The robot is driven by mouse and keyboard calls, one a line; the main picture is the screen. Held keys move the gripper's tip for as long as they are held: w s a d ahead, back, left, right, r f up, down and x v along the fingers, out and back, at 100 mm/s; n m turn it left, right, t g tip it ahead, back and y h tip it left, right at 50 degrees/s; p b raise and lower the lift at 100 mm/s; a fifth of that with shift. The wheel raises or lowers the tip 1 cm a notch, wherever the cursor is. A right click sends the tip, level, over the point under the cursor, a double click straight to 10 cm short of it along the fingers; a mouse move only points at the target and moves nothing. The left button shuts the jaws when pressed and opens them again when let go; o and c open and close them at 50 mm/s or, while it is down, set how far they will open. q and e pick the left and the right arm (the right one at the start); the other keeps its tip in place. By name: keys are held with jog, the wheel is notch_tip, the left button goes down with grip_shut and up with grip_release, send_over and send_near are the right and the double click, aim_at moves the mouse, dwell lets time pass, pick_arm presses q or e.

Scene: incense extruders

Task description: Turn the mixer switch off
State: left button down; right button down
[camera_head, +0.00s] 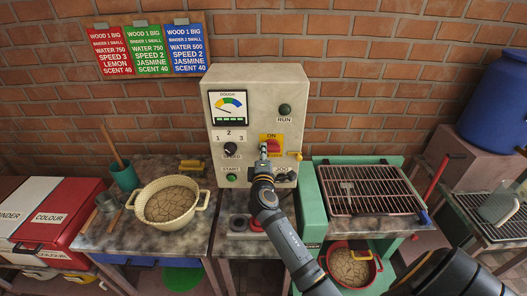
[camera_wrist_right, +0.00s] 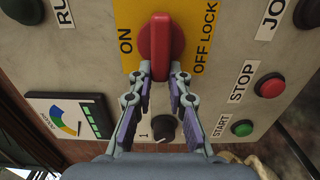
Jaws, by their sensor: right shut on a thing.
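The mixer's red switch (camera_head: 274,146) sits on a yellow plate (camera_head: 264,137) on the front of the cream control box (camera_head: 242,85). In the right wrist view the red switch handle (camera_wrist_right: 160,35) lies between the "ON" and "OFF LOCK" lettering, roughly level across the box. My left gripper is not in view.
A black speed knob (camera_head: 230,149) and a green start button (camera_head: 231,178) are left of the switch. A pot of dough (camera_head: 172,203) stands on the left bench. A wire rack (camera_head: 370,190) is at right. A brick wall stands behind.

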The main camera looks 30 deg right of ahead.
jog(key=shift+f, duration=0.1)
dwell(0.3)
jog(key=c, duration=1.3)
grip_release()
jog(key=v, duration=0.7)
jog(key=shift+s+a, duration=0.15)
jog(key=shift+s, duration=0.1)
